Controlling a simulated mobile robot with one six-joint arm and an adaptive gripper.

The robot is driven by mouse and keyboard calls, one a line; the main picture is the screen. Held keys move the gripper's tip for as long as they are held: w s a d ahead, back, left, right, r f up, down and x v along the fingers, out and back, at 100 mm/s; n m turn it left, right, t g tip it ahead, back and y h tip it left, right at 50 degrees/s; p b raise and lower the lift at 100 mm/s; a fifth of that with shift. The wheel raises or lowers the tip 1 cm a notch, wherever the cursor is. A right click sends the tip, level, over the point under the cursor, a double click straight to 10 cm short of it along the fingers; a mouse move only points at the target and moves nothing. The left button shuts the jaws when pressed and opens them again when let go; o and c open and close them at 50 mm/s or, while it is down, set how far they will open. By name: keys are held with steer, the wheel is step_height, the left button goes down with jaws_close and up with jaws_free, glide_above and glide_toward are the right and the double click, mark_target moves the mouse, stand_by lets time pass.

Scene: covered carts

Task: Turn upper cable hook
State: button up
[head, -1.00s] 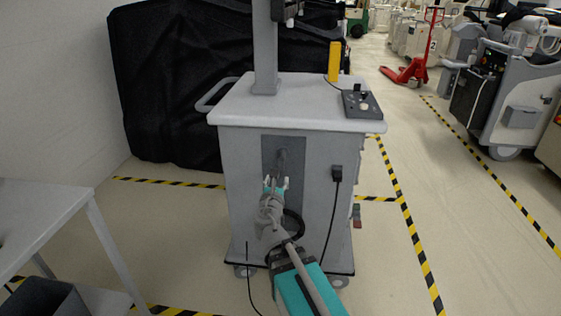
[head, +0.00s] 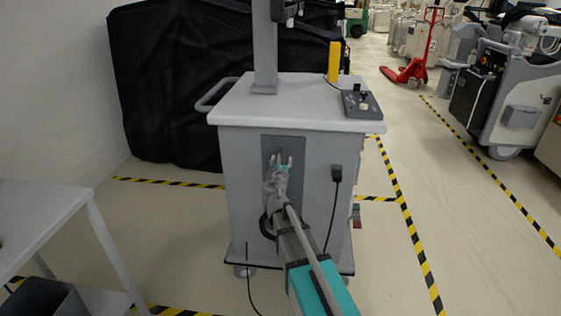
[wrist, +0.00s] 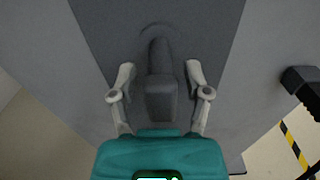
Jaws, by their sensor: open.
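The upper cable hook (wrist: 160,98) is a dark grey piece on the dark grey panel (head: 297,151) on the front of the cart. In the wrist view it points toward the camera, between the two fingers of my gripper (wrist: 160,68). The fingers are open, one on each side of the hook, with gaps that look clear on both sides. In the head view my gripper (head: 280,160) is in front of the panel's upper part and largely hides the hook.
The grey cart (head: 237,160) has a control box (head: 361,104) on top. A black plug (head: 337,173) with a hanging cable is right of the panel. A black cable loop (head: 265,226) hangs beside my arm. A white table (head: 40,215) stands at left.

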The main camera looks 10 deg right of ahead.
steer(key=shift+w, duration=0.1)
jaws_close()
stand_by(0.3)
